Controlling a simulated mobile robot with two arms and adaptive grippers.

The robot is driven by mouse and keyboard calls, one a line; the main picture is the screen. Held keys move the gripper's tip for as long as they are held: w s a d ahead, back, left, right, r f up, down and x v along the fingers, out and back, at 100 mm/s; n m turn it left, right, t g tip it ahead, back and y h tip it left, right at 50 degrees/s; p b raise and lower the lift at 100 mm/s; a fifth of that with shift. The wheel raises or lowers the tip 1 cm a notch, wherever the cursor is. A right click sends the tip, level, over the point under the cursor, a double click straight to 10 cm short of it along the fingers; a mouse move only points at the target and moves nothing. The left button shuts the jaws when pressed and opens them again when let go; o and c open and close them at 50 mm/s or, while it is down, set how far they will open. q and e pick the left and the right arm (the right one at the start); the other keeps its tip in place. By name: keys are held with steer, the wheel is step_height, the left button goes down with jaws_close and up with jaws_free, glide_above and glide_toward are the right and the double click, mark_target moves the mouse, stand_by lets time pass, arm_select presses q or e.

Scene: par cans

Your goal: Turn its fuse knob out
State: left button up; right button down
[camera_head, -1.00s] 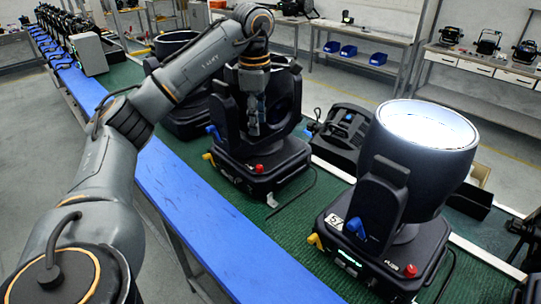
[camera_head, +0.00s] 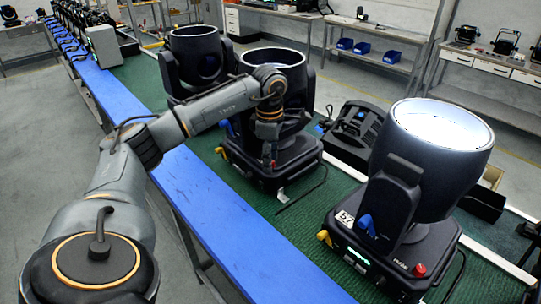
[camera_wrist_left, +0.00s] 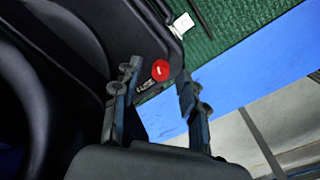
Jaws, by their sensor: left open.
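The red fuse knob (camera_wrist_left: 160,71) shows in the left wrist view on the dark base of a par can, with a white mark on its face. In the head view this par can (camera_head: 292,172) is the middle one, and my gripper mostly hides its knob. My left gripper (camera_wrist_left: 158,80) is open, its two fingers on either side of the knob in the wrist view. I cannot tell whether they touch it. In the head view the left gripper (camera_head: 271,155) points down at the front of that base. My right gripper is not in view.
A larger lit par can (camera_head: 430,150) with its own red knob (camera_head: 420,270) stands to the right. Another par can (camera_head: 195,58) stands behind on the left. A blue strip (camera_head: 225,225) edges the green bench. A cable lies on the green mat.

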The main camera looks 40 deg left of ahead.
arm_select(q)
jaws_close()
steer(key=m, duration=0.4)
steer(key=shift+m+b, duration=0.3)
stand_by(0.3)
jaws_free()
